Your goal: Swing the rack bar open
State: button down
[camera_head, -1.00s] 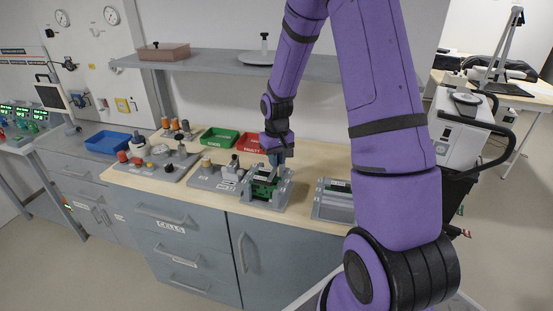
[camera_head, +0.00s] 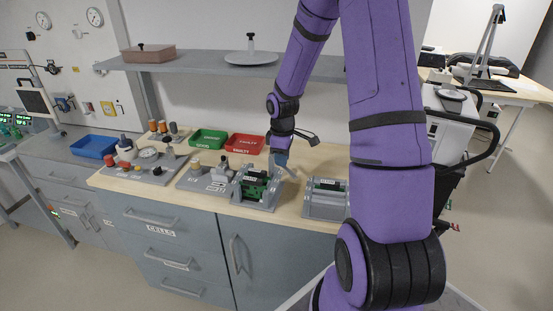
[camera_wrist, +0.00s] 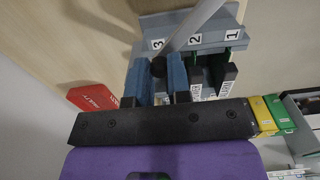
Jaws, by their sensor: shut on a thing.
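The grey rack (camera_head: 257,206) holds green boards on the bench; in the wrist view its wall (camera_wrist: 150,22) carries the labels 3, 2 and 1. The rack bar (camera_wrist: 196,22) is a light grey strip running diagonally across that wall; in the head view the bar (camera_head: 289,168) shows beside my gripper, at the rack's back right. My gripper (camera_head: 279,158) has blue fingers, and in the wrist view the fingers (camera_wrist: 158,78) are closed around a small dark knob at the bar's near end. The fingers partly hide the knob.
A second grey rack (camera_head: 325,208) stands to the right. A green tray (camera_head: 208,138) and a red tray (camera_head: 246,144) lie behind and left. A grey shelf (camera_head: 200,65) hangs above the bench. Bare bench lies right of my gripper.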

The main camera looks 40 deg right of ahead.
jog(key=shift+w+d+n, duration=0.1)
jog(key=shift+d+n, duration=0.55)
jog(key=shift+n, duration=0.5)
jog(key=shift+w+d+n, duration=0.15)
jog(key=shift+d+n, duration=0.55)
jog(key=shift+n, duration=0.5)
jog(key=shift+w+d+n, duration=0.1)
jog(key=shift+d+n, duration=0.55)
jog(key=shift+n, duration=0.5)
jog(key=c, duration=1.1)
grip_release()
jog(key=shift+o, duration=0.2)
